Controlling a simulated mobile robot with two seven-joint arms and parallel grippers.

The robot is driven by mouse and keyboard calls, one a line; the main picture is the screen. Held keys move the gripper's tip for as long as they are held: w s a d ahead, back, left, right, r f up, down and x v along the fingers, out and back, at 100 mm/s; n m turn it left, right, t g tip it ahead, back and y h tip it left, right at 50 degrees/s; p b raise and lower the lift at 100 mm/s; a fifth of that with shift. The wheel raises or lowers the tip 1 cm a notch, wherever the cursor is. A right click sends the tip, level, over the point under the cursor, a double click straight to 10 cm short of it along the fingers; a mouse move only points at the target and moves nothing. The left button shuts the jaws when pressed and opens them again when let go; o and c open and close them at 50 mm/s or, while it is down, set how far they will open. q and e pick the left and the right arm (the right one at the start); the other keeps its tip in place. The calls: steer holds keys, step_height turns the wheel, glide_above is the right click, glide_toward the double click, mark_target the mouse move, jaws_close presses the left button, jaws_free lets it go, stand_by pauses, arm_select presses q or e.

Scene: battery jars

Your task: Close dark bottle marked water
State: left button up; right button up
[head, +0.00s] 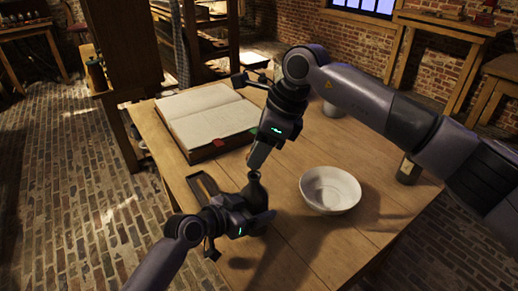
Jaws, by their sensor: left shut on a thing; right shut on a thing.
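A dark bottle (255,190) stands near the front middle of the table, its narrow neck and shoulder showing. My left gripper (256,208) is shut around its body from the left and hides the lower part. My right gripper (259,158) reaches down from above, its fingers shut right over the bottle's mouth. What it holds, likely the bottle's lid, is hidden between the fingers. I cannot tell whether the lid sits on the neck. No marking on this bottle can be read.
A white bowl (330,190) stands to the right of the bottle. A large open book (208,118) lies behind it, and a small dark tray (203,187) at left. Another dark bottle with a pale label (408,170) stands at the right edge of the wooden table (300,245).

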steer(key=shift+f, duration=0.15)
steer(key=shift+f, duration=0.7)
steer(key=shift+f, duration=0.7)
steer(key=o, duration=1.1)
steer(key=shift+c, duration=0.2)
steer(key=v, duration=1.2)
